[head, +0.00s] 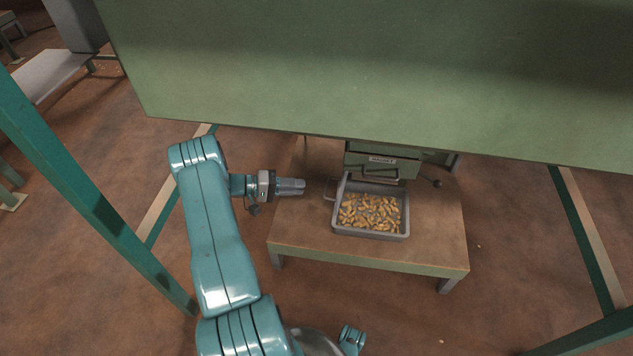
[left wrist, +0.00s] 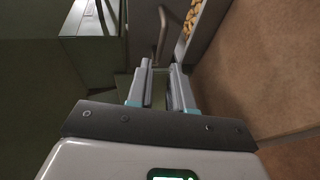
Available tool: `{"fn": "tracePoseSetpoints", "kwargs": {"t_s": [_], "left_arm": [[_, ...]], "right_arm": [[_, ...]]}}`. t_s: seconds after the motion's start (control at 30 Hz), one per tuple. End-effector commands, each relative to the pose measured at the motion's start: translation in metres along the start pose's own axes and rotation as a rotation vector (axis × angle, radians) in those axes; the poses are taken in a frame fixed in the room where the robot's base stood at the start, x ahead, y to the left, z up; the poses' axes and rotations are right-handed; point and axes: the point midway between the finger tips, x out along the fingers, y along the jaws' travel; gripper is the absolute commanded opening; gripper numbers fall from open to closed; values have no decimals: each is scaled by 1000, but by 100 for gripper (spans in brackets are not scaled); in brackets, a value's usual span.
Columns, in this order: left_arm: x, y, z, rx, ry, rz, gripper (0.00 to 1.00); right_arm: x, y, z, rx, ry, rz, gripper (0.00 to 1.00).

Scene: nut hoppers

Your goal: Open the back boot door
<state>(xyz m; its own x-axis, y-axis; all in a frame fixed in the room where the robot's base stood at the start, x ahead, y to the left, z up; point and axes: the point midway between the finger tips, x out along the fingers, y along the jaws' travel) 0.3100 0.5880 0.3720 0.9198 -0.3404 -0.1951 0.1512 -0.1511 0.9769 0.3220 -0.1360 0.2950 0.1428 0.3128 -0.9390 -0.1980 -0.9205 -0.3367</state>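A green boot with a pale label (head: 381,160) hangs under the big hopper, above the back of the low table; which of its faces is the back door I cannot tell. A dark lever with a ball knob (head: 437,183) sticks out at its right. My left gripper (head: 302,187) is left of the boot and of the tray, pointing right, apart from both. In the left wrist view its two fingers (left wrist: 160,72) stand apart with nothing between them. A bent grey handle (left wrist: 162,32) shows just beyond the fingertips. My right gripper is not in view.
A grey metal tray (head: 370,233) of nuts stands on the low wooden table (head: 300,235) under the boot, with a handle at its left. The large green hopper (head: 380,70) overhangs the table. Green posts (head: 90,190) stand at the left. The brown floor between is clear.

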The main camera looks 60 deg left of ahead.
Motion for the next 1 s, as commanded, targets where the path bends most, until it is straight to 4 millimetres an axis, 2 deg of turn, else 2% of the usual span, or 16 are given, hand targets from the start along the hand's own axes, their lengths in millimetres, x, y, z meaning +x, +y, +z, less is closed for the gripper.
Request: {"fn": "tracePoseSetpoints", "kwargs": {"t_s": [0.03,0.1,0.3,0.47,1.0], "left_arm": [[-14,3,-1,-1,5,-2,21],[-30,2,-1,-1,4,-2,21],[-59,1,0,0,2,0,21],[-66,0,0,-1,0,0,21],[-66,0,0,-1,0,0,21]], "right_arm": [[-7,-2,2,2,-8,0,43],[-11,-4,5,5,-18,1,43],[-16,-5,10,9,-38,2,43],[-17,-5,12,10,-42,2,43],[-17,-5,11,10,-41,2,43]]}}
